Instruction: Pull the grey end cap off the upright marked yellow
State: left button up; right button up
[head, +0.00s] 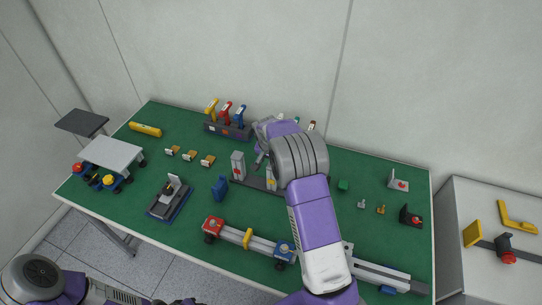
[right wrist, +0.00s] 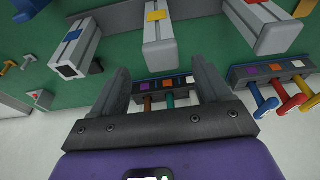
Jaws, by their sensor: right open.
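The upright marked yellow (right wrist: 158,15) stands between two others in the right wrist view, with a yellow patch on its side. Its light grey end (right wrist: 161,52) faces my right gripper (right wrist: 161,72); I cannot make out the seam of a cap there. The right gripper is open and empty, its fingers on either side of the line of this end and apparently short of it. Only a dark bit of my left gripper (head: 180,302) shows at the bottom edge.
A blue-marked upright (right wrist: 84,42) with a dark, hollow-looking end and a red-marked upright (right wrist: 255,20) flank the yellow one. A tool rack (head: 226,131) stands behind. A profile assembly with red and blue blocks (head: 262,244) lies in front. Green mat is bare between items.

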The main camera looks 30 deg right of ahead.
jog(key=x, duration=0.2)
jog(key=shift+w+f, duration=0.25)
jog(key=shift+f, duration=0.05)
jog(key=shift+d+f, duration=0.1)
jog(key=shift+f, duration=0.25)
jog(key=shift+c, duration=0.2)
jog(key=c, duration=1.1)
jog(key=shift+r, duration=0.2)
jog(key=shift+r+p, duration=0.55)
jog(key=shift+r, duration=0.25)
